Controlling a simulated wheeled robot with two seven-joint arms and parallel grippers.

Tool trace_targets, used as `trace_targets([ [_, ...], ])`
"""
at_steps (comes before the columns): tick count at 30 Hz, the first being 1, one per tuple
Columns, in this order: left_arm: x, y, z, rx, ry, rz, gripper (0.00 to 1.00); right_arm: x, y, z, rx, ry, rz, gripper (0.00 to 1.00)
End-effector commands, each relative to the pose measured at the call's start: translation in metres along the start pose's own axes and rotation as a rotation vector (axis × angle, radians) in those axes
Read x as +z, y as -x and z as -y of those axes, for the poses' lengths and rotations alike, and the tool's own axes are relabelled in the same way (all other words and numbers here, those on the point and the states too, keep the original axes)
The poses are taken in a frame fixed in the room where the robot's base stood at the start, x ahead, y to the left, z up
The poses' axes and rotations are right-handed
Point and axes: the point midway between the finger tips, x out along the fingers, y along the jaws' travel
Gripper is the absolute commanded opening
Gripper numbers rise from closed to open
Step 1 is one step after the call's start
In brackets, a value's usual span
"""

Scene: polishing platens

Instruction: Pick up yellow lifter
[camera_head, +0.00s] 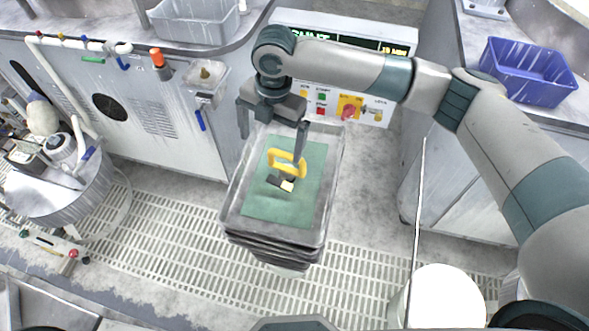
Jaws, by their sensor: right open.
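The yellow lifter (289,160) is a looped yellow handle with a small dark and pale foot. It stands on a green mat (262,208) in a metal tray (231,211) at the middle of the view. My right gripper (271,146) is open above the far part of the tray, its two dark fingers spread apart. One finger hangs close by the top of the yellow handle and the other is to the left over the tray's far left rim. I cannot tell whether the near finger touches the handle. My left gripper is not in view.
A control panel (322,104) with a display stands behind the tray. A blue bin (527,73) is on the right counter and a grey bin (196,22) on the left counter. A round metal tub (62,208) stands at the left. The grated floor (160,225) around the tray is mostly clear.

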Motion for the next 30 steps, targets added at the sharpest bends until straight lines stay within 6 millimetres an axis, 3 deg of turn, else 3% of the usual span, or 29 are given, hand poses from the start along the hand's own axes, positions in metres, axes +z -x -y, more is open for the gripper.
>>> trace_targets([
  [3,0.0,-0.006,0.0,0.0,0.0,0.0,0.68,0.022,0.012,0.004,-0.043,0.038,0.035,1.0],
  [7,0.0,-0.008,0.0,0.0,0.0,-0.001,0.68,0.034,0.021,0.007,-0.07,0.061,0.049,1.0],
  [19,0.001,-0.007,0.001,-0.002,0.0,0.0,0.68,0.037,0.024,0.008,-0.078,0.067,0.052,1.0],
  [26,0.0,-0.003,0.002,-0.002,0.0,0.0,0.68,0.037,0.014,0.009,-0.079,0.066,0.051,1.0],
  [30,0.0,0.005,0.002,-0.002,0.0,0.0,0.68,0.038,-0.005,0.011,-0.08,0.066,0.05,1.0],
])
